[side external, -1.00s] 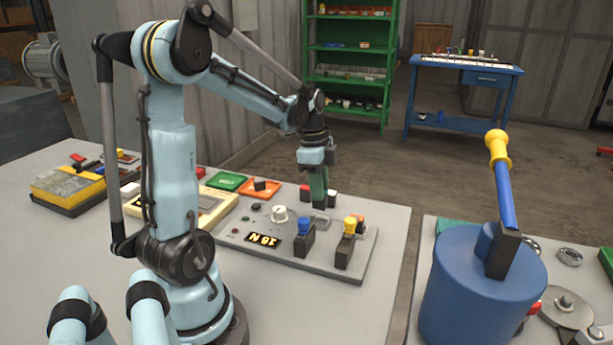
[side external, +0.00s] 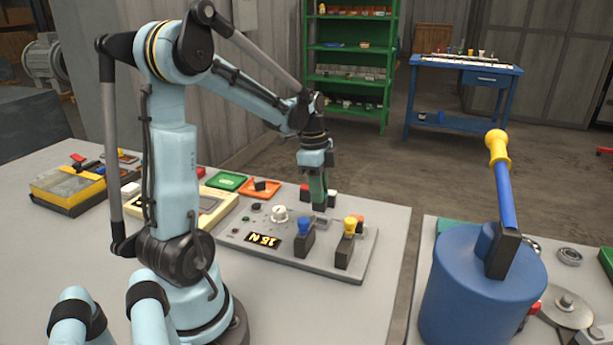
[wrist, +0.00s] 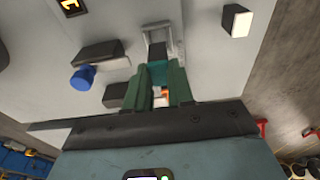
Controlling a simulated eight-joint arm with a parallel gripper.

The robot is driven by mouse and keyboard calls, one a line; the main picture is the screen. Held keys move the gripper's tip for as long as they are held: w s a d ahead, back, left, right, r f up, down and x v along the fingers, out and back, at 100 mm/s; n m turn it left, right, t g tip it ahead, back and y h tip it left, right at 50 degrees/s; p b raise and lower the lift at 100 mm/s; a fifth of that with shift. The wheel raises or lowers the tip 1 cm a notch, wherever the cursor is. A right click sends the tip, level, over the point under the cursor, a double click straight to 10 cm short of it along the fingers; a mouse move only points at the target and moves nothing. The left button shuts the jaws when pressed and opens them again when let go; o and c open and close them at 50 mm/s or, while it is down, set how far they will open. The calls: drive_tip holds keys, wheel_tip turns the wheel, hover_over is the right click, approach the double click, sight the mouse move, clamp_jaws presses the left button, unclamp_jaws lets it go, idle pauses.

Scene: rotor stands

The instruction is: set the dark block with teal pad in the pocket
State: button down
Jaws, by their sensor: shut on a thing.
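The dark block (wrist: 160,50) with its teal pad (wrist: 158,72) is between my gripper's green fingers (wrist: 160,88) in the wrist view. My gripper (side external: 318,200) is shut on it and points down over the grey panel in the side view. The pocket, a pale grey frame (wrist: 158,30), is right at the block's far end in the wrist view. The block's end appears to be at or inside the frame's opening. The fingers hide much of the block, and I cannot tell how deep it sits.
The panel (side external: 230,240) carries a lit display (side external: 263,241), a white knob (side external: 279,214), a blue-topped switch (side external: 304,236) and a yellow-topped switch (side external: 346,244) close to my gripper. A blue drum (side external: 470,285) with a lever stands right. The table front is clear.

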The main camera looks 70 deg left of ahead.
sight(318, 210)
drive_tip(key=shift+f, duration=0.2)
drive_tip(key=shift+f, duration=0.5)
drive_tip(key=shift+f, duration=1.4)
idle(1.7)
drive_tip(key=shift+c, duration=2.1)
unclamp_jaws()
drive_tip(key=shift+s, duration=0.1)
drive_tip(key=shift+r, duration=4)
